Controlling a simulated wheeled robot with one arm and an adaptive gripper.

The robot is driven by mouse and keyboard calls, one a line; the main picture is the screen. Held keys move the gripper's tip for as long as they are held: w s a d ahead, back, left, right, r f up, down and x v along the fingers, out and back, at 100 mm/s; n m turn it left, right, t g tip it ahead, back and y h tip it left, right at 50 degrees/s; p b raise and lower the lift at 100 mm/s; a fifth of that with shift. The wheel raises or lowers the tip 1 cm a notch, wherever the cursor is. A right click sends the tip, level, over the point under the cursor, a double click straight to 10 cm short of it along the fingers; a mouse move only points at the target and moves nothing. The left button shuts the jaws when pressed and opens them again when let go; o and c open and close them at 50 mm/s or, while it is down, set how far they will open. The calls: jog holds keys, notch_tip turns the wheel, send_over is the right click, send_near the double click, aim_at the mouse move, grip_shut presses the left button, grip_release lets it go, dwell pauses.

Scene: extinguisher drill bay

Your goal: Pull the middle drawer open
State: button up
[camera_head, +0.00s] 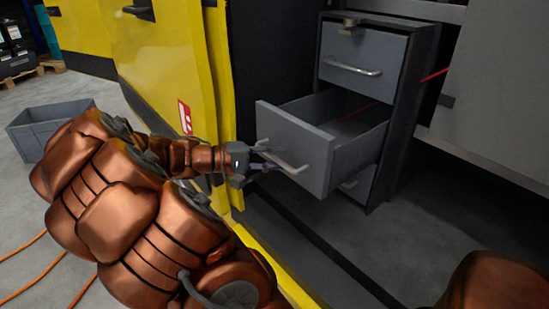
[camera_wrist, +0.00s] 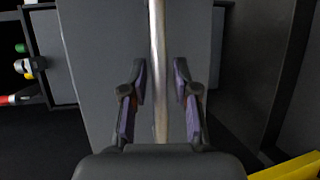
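The middle drawer (camera_head: 312,145) of a dark grey cabinet stands well out from the cabinet, and its inside shows from above. Its front carries a pale metal bar handle (camera_head: 292,168). My gripper (camera_head: 269,159) is at this handle, in front of the drawer face. In the wrist view, the handle (camera_wrist: 158,95) runs between the two purple-padded fingers of my gripper (camera_wrist: 160,80). A gap shows on each side, so the fingers are open around the bar and not closed on it. The rear of the drawer is inside the cabinet.
The top drawer (camera_head: 361,62) is shut. The bottom drawer (camera_head: 359,184) is mostly hidden behind the middle one. A yellow panel (camera_head: 160,65) stands left of the cabinet. A grey bin (camera_head: 42,122) is on the floor at left. Small coloured items (camera_wrist: 27,67) show in the wrist view.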

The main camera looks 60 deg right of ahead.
jog(key=shift+o, duration=0.3)
jog(key=v, duration=1.2)
jog(key=shift+a, duration=0.1)
dwell(0.3)
jog(key=s+a+f+n+t+y, duration=0.3)
jog(key=s+a+f, duration=0.1)
jog(key=a, duration=0.6)
jog(key=s+a+f+n+t+y, duration=0.3)
jog(key=a+f+y, duration=0.1)
jog(key=a, duration=0.7)
jog(key=s+a+f+n+t+y, duration=0.3)
jog(key=s+a+f, duration=0.1)
jog(key=a, duration=0.6)
notch_tip(320, 180, up, 26)
jog(key=t+p, duration=0.1)
jog(key=p, duration=2.4)
jog(key=shift+s, duration=0.25)
